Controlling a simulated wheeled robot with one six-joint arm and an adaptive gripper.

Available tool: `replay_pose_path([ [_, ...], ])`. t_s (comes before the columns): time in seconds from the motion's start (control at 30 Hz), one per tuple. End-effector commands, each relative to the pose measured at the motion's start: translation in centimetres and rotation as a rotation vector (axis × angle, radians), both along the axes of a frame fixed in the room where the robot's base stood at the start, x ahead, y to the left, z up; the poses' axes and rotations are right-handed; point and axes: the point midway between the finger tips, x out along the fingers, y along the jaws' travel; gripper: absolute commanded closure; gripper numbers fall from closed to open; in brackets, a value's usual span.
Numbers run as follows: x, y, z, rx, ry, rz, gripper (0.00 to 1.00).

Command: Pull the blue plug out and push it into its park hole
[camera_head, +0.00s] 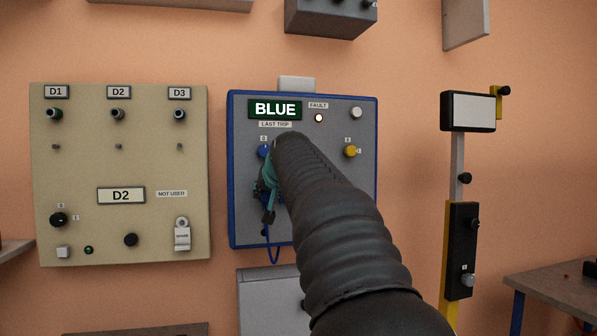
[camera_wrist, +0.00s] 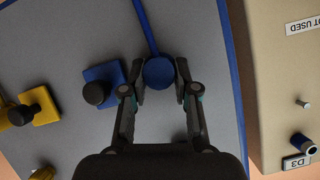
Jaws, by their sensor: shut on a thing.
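In the wrist view the round blue plug (camera_wrist: 159,72) sits between the fingertips of my gripper (camera_wrist: 159,84), one finger on each side. A blue cable (camera_wrist: 148,28) runs from it to the picture's top edge. Beside it is a blue square plate (camera_wrist: 104,72) with a black round piece (camera_wrist: 96,93) standing out; any hole there is hidden. In the head view my gripper (camera_head: 268,206) is at the left part of the blue-edged grey panel (camera_head: 315,94), partly covered by my arm. I cannot tell whether the plug is seated or clear.
The panel display (camera_head: 275,109) reads BLUE. A blue knob (camera_head: 263,151) and a yellow knob (camera_head: 350,151) sit below it. A yellow square plate (camera_wrist: 46,108) is farther left in the wrist view. A beige panel (camera_head: 150,155) stands left, a post (camera_head: 457,165) right.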

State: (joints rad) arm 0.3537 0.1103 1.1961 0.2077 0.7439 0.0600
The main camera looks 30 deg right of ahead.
Motion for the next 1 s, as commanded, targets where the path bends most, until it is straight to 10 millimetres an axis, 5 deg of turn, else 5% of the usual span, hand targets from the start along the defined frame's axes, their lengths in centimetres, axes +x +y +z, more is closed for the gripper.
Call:
replay_pose_path([
  [0.53, -1.8, 0.5, -0.1, 0.001, 0.001, -0.001, 1.0],
  [1.0, -5.5, 1.6, -0.1, 0.0, 0.0, -0.001, 1.0],
])
